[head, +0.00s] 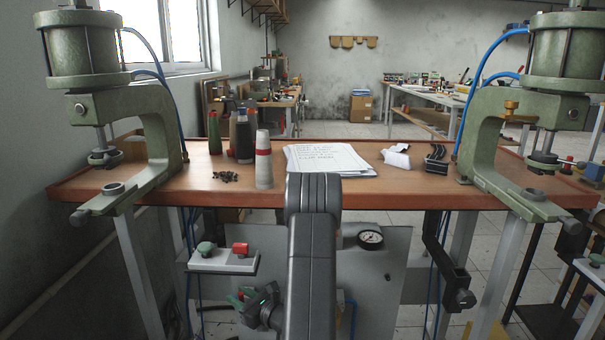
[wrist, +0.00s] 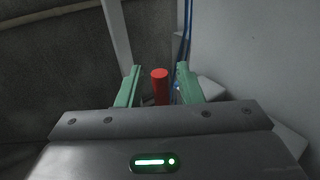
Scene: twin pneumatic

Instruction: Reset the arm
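My arm (head: 312,255) reaches down in front of the workbench in the head view. My gripper (head: 238,297) is low at its left side, below a white control box (head: 222,264). The box carries a red button (head: 240,248) and a green button (head: 206,248). In the wrist view my gripper (wrist: 158,82) has its two green fingers apart. A red cylinder (wrist: 160,88) shows in the gap between them, and its lower part is hidden by the gripper body. I cannot tell whether the fingers touch it.
Two green pneumatic presses (head: 85,55) (head: 567,55) stand at the bench ends. A panel with a gauge (head: 370,237) and table legs are close to my arm.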

